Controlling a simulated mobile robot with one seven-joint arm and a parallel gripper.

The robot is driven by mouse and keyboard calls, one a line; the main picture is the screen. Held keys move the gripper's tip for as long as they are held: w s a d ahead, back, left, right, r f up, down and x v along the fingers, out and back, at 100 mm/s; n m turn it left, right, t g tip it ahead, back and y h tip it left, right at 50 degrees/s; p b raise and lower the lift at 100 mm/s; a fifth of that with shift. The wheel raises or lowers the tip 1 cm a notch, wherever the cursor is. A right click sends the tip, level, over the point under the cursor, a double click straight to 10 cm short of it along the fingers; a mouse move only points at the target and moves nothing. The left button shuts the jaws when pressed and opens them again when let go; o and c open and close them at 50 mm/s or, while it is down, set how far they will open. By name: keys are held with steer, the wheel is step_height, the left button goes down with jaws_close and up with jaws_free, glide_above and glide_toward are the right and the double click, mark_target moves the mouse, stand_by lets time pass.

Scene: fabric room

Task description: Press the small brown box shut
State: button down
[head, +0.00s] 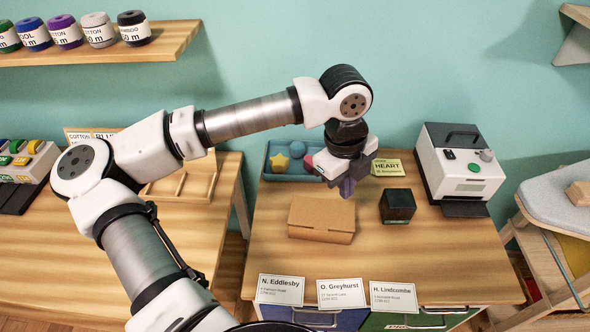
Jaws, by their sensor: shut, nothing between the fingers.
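The small brown box (318,215) sits on the wooden table in the middle of the head view. Its lid lies low over the top, and a thin dark line shows below the lid's front edge. I cannot tell from here whether the lid is fully down. My gripper (346,190) points down at the box's back right corner, close above it. Its fingers are shut and empty. Whether they touch the lid is unclear. The gripper hides part of the box's back edge.
A blue tray (268,176) with a yellow star and other shapes stands behind the box. A white machine (460,165) stands farther right. Name cards (341,293) line the front edge.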

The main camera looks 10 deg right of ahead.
steer(key=w+a+f+n+y, duration=0.1)
steer(key=w+a+f+y, duration=0.1)
steer(key=a, duration=0.1)
steer(key=b, duration=0.2)
glide_above(322, 218)
steer(key=shift+f, duration=3.05)
steer(key=shift+f+b, duration=1.75)
steer(key=shift+b, duration=0.4)
steer(key=shift+r+p, duration=1.3)
steer(key=shift+r, duration=2.25)
steer(key=shift+s, duration=0.1)
